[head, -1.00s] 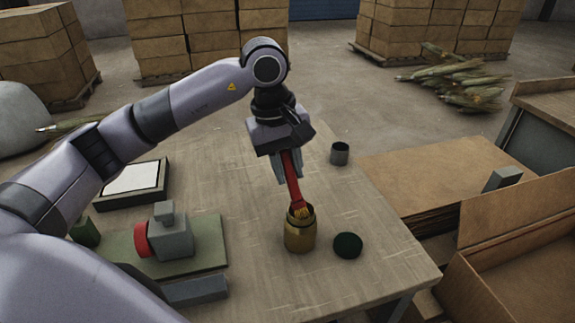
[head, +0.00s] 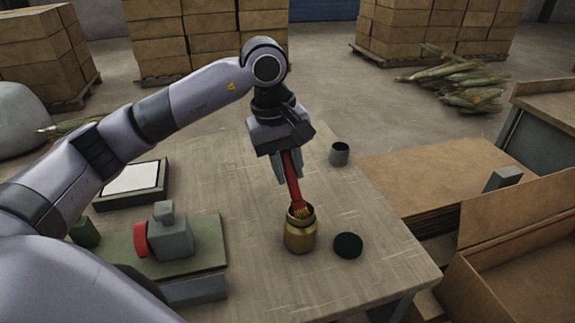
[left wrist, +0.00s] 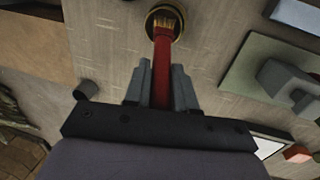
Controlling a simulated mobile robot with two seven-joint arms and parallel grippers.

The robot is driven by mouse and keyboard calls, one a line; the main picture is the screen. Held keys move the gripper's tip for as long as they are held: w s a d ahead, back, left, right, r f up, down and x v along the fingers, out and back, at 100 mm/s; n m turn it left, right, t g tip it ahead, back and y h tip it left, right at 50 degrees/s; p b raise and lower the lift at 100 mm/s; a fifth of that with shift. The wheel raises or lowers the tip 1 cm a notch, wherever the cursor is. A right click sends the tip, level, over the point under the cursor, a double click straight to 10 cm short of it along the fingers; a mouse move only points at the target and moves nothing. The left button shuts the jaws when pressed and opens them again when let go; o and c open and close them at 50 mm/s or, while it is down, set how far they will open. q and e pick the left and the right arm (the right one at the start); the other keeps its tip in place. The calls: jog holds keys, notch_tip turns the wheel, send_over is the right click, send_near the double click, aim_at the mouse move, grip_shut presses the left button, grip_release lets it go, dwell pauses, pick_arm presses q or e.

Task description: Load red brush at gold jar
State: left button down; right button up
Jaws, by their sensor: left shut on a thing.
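The gold jar (head: 300,237) stands open on the wooden table, and its mouth also shows in the left wrist view (left wrist: 178,13). My left gripper (head: 286,176) is shut on the red brush (head: 294,190), above the jar. The red handle shows between the fingers in the left wrist view (left wrist: 161,65). The brush is tilted a little, with its bristles (head: 300,212) down at the jar's mouth. The bristle tips seem to be inside the rim, but how deep they reach is hidden. My right gripper is not in view.
A dark green round lid (head: 347,245) lies right of the jar. A small grey cup (head: 340,154) stands behind. A grey block device with a red part (head: 140,239) sits on a green mat (head: 212,243) at left. Cardboard boxes (head: 520,255) stand beyond the table's right edge.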

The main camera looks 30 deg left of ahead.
pick_arm(q)
jog(key=shift+r+p, duration=2.35)
jog(key=shift+r, duration=1.15)
jog(key=shift+s+f, duration=0.1)
jog(key=shift+s, duration=0.05)
